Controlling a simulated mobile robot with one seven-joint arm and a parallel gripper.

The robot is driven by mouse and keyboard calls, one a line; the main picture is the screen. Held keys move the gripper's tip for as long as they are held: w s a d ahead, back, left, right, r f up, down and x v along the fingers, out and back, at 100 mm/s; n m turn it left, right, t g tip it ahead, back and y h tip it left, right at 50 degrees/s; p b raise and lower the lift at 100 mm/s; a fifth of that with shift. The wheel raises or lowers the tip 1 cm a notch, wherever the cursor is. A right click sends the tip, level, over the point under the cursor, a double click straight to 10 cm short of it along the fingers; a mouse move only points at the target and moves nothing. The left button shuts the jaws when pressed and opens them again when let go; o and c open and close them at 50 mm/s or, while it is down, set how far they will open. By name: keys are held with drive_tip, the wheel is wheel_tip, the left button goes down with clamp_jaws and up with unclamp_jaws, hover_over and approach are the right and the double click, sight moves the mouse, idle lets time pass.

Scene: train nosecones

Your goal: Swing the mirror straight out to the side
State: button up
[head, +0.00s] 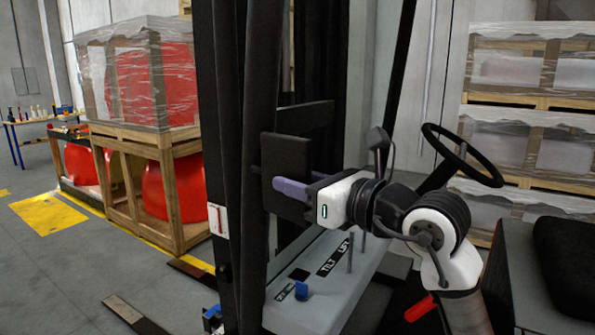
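The mirror appears as a dark, nearly square panel (287,150) beside the black mast, and I see its dark face. My gripper (284,187), with purple fingers on a white and black wrist, reaches in from the right. One finger lies across the lower middle of the panel in this view. The other finger is mostly hidden, so I cannot tell whether the fingers touch the mirror or how far apart they are. The mirror's mount is hidden by the mast and the dark parts around it.
The black mast (237,120) stands just left of the mirror. Below my arm is a light console (325,300) with levers and a blue knob (302,289). A steering wheel (462,155) and a black seat (565,255) are at right. Crated red nosecones (178,85) stand behind left.

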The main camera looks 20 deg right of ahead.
drive_tip(key=shift+w+a, duration=0.15)
drive_tip(key=shift+w, duration=0.05)
clamp_jaws()
